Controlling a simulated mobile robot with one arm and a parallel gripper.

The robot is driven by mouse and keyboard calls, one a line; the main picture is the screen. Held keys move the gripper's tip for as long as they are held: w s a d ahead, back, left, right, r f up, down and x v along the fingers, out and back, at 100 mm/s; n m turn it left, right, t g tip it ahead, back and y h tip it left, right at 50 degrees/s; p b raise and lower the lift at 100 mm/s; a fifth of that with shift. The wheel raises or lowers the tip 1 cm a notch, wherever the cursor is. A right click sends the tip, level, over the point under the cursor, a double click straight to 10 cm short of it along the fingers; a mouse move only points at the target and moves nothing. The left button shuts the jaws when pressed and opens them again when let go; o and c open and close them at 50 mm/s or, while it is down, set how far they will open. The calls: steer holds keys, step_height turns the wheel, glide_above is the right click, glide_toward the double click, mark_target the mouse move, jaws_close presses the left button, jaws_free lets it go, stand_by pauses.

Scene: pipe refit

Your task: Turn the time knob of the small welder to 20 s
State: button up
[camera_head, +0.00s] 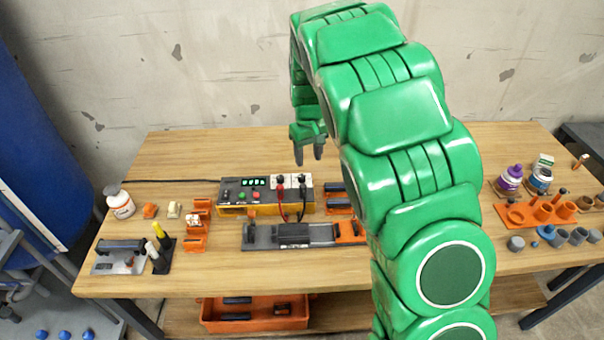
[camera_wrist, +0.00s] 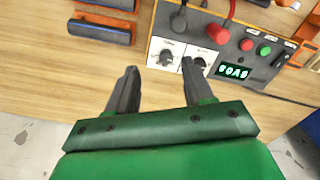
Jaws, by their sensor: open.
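The small welder (camera_head: 236,209) is a yellow and dark box at the back middle of the bench. Its top has a lit green display (camera_head: 254,183), which also shows upside down in the wrist view (camera_wrist: 234,72); I cannot read it surely. Two dark knobs on white dial plates show in the wrist view, one knob (camera_wrist: 166,56) beside the other knob (camera_wrist: 196,64). Their labels are too small to tell which is the time knob. My gripper (camera_head: 308,155) is open and empty, above and behind the welder, apart from the knobs.
Red and black leads (camera_head: 282,205) rise from the welder's top. A grey clamp fixture (camera_head: 292,236) lies in front of it. Orange holders (camera_head: 198,225) stand to its left, and another holder with dark bars (camera_head: 338,200) to its right. Bottles and fittings stand far right.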

mark_target(302, 176)
steer(key=shift+w+a+f, duration=0.45)
steer(key=shift+w+f, duration=0.1)
steer(key=shift+w, duration=0.1)
steer(key=shift+w+a+f, duration=0.4)
steer(key=shift+w+f, duration=0.1)
steer(key=shift+w, duration=0.1)
steer(key=shift+f, duration=3.9)
jaws_close()
